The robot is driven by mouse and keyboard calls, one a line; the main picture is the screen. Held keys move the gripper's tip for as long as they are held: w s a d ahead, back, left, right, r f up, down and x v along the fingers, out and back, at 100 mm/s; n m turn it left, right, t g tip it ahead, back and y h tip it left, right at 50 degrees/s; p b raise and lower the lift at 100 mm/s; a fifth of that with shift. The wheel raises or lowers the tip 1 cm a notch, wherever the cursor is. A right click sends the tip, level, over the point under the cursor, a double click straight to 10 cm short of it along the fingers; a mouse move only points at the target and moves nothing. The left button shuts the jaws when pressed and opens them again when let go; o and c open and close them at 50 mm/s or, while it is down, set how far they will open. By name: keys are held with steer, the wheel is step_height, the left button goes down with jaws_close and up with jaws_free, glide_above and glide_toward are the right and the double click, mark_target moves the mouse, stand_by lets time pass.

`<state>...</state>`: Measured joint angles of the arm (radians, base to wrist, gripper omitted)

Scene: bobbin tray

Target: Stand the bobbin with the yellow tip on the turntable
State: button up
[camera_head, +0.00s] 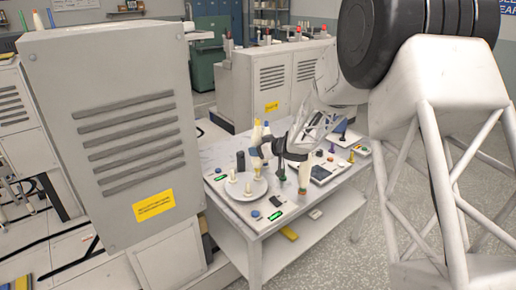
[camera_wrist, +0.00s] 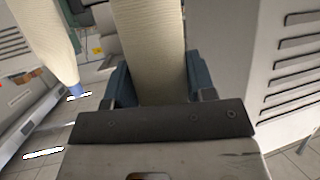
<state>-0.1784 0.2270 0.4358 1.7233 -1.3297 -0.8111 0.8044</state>
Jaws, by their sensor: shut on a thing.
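My gripper (camera_head: 262,150) is shut on a cream bobbin (camera_wrist: 150,50), held roughly upright above the table. In the head view the held bobbin (camera_head: 257,132) shows a yellowish tip above the fingers; its tip is out of the wrist view. The turntable (camera_head: 260,191) is a white round disc on the table, below and slightly left of my gripper, with small cream pegs on it. The held bobbin appears clear of the disc.
A second cream bobbin with a blue tip (camera_wrist: 76,91) shows at the left of the wrist view. Another bobbin (camera_head: 304,178) stands right of the turntable. A dark cylinder (camera_head: 240,160) stands behind the disc. A large grey cabinet (camera_head: 110,120) rises close on the left.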

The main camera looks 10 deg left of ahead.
steer(key=shift+f, duration=1.55)
stand_by(0.4)
steer(key=o, duration=1)
steer(key=shift+o, duration=0.2)
steer(key=v, duration=0.7)
steer(key=shift+s+d+r, duration=0.2)
steer(key=shift+s+d, duration=0.05)
steer(key=shift+d, duration=0.05)
